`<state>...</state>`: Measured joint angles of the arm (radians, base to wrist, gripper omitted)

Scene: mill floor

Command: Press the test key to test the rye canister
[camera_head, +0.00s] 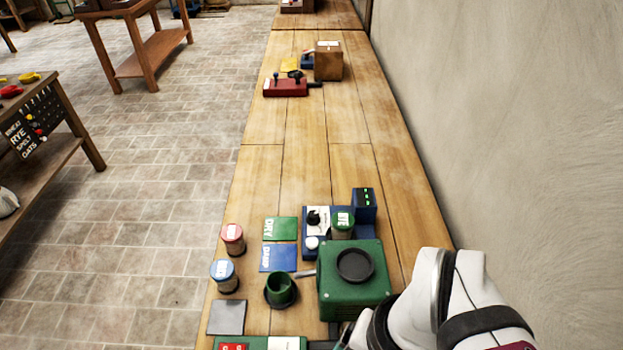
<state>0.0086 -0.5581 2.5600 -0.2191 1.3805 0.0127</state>
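A blue and white tester (316,217) stands on the wooden bench, with a black knob and a round white button (311,243) at its front left. I cannot read any marking that names the test key. A green-lidded canister (342,225) stands upright on the tester; its label is too small to read surely as rye. A blue display block (364,204) with small green lights rises at the tester's back right. My white arm reaches in at the lower right; my gripper is not visible.
A green machine (337,286) with a black round top stands in front of the tester. Left of it are a green cup (280,287), green DRY and blue DAMP cards (280,229) (278,258), and red- and blue-lidded canisters (233,238) (224,275).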

